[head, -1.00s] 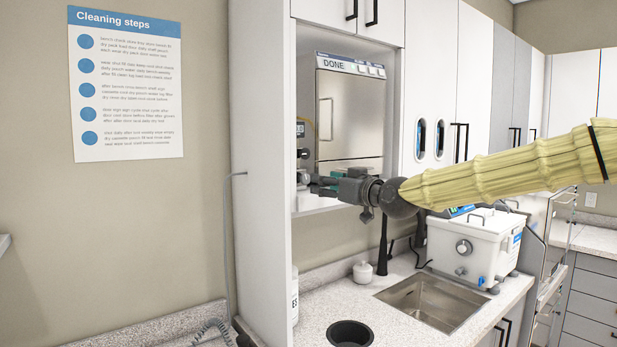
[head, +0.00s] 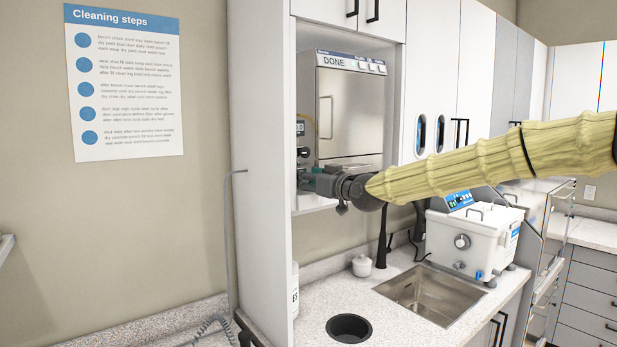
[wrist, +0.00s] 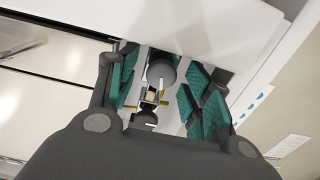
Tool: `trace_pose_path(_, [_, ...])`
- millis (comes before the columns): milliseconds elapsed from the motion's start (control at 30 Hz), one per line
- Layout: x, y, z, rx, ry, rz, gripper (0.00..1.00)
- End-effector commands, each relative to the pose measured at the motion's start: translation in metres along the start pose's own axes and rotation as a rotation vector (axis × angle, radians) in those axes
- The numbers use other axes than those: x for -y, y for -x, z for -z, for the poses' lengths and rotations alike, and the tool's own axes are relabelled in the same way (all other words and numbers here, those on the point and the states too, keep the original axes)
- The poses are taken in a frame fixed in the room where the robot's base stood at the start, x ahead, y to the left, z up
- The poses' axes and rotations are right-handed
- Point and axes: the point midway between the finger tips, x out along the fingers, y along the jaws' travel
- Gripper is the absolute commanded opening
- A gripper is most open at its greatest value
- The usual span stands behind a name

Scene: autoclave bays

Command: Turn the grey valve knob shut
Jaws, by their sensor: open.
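In the wrist view a round grey knob (wrist: 160,73) with a pale bar across its front sits between the two teal-padded fingers of my gripper (wrist: 168,68). The fingers are spread, one on each side of the knob, and I see a gap on both sides. In the head view my gripper (head: 314,180) reaches into the cabinet bay, below and left of the autoclave (head: 350,112), whose display reads DONE. The knob cannot be made out there.
The bay's white side panel (head: 262,180) stands close left of my gripper. Below are a sink (head: 432,296), a white bath unit (head: 470,240), a small white jar (head: 362,266) and a black round opening (head: 349,328) in the counter. Cabinet doors hang above.

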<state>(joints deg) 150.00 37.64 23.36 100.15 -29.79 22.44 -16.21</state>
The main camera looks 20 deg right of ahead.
Motion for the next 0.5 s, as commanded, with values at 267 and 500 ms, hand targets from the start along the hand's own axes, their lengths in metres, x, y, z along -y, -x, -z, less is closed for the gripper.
trace_pose_path(267, [0.0, -0.0006, -0.0001, 0.0, 0.0, 0.0, 0.48])
trace_pose_path(500, [-0.0001, -0.0005, -0.0001, 0.0, 0.0, 0.0, 0.04])
